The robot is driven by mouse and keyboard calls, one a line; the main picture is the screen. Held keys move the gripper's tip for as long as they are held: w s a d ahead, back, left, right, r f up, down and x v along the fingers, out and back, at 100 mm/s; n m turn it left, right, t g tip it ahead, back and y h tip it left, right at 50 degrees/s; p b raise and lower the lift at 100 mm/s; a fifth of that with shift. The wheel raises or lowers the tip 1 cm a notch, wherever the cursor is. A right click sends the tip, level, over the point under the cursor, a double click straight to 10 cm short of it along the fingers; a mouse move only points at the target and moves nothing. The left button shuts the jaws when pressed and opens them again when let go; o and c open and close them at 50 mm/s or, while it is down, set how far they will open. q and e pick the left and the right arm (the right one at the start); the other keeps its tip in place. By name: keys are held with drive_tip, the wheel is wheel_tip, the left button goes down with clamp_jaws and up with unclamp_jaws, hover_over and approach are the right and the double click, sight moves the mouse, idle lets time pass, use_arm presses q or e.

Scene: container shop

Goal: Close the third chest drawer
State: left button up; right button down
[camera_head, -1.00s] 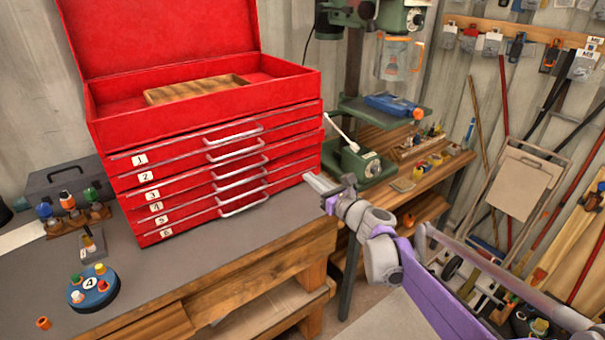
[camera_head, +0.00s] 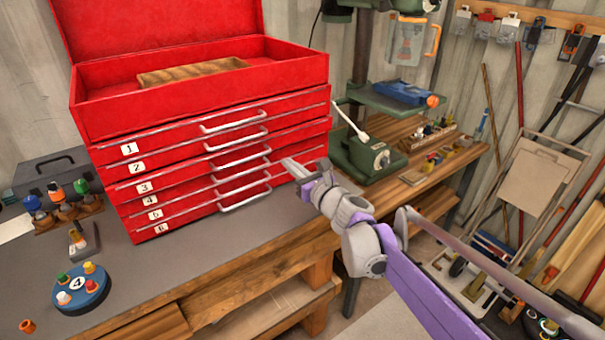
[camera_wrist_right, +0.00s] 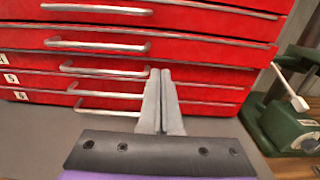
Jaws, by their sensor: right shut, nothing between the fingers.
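The red tool chest (camera_head: 95,120) stands on the workbench with its lid up. Its drawer fronts are numbered 1 to 6 and have silver bar handles. The third drawer (camera_head: 144,187) carries the label 3. I cannot tell clearly how far its front stands out from the others. My right gripper (camera_head: 290,165) is shut and empty, in front of the right part of the drawer fronts. In the right wrist view its fingers (camera_wrist_right: 160,72) point at the drawer fronts, by the right ends of the middle handles. I cannot tell whether they touch. My left gripper is not in view.
The grey bench top (camera_head: 195,260) is clear in front of the chest. A round blue block with pegs (camera_head: 90,292) and a rack of small bottles (camera_head: 75,210) are at left. A green drill press (camera_head: 365,160) stands right of the chest.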

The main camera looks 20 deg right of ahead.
sight(273, 149)
drive_tip(key=x, duration=0.6)
drive_tip(key=shift+p+x, duration=0.65)
drive_tip(key=shift+x, duration=0.3)
drive_tip(key=shift+s+d+r, duration=0.1)
drive_tip(key=shift+r, duration=0.05)
